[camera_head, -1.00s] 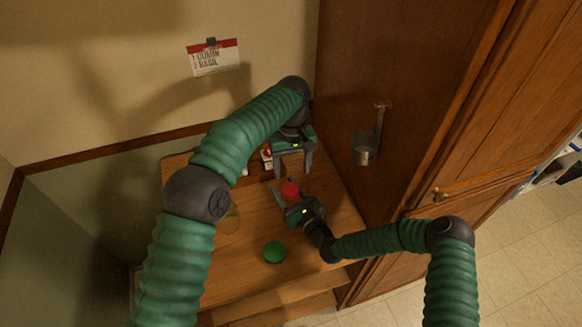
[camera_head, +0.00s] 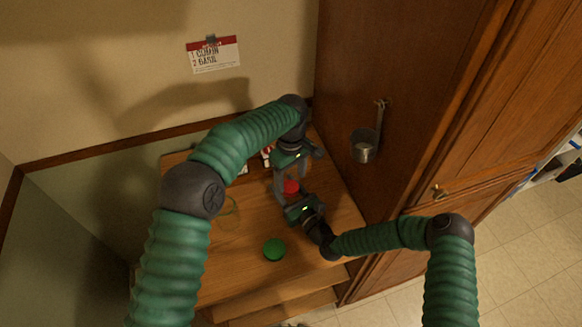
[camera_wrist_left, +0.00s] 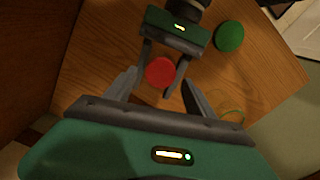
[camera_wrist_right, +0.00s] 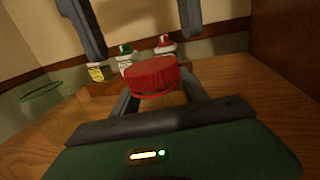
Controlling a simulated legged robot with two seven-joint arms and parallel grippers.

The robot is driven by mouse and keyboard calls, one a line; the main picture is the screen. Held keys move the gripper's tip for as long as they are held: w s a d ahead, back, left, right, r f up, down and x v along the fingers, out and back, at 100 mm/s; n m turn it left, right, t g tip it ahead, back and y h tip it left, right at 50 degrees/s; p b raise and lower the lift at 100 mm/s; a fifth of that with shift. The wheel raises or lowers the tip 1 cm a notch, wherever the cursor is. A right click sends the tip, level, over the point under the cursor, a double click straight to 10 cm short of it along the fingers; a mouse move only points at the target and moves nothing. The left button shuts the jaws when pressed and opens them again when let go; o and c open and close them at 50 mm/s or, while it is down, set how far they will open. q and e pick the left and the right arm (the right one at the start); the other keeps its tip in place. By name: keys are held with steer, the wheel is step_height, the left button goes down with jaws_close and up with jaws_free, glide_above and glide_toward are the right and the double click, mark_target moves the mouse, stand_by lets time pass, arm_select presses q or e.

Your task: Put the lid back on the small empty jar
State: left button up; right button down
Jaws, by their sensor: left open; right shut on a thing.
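A round red lid (camera_head: 291,187) is between the fingers of my right gripper (camera_wrist_right: 158,100), near their tips. In the right wrist view the lid (camera_wrist_right: 152,76) sits above the fingers, which close on something at or just under it; a jar body cannot be made out. My left gripper (camera_head: 292,184) points down over the lid, open, with a finger on either side and a gap to the lid in its wrist view (camera_wrist_left: 160,71). A round green lid (camera_head: 274,249) lies on the counter. An open clear jar (camera_head: 229,216) stands to the left, partly behind my left arm.
Small bottles with green (camera_wrist_right: 125,58) and red (camera_wrist_right: 165,48) caps stand at the back of the wooden counter (camera_head: 240,265). A card (camera_head: 214,55) is on the wall. The counter around the green lid is clear.

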mark_target(290, 197)
arm_select(q)
steer(key=shift+f, duration=1.45)
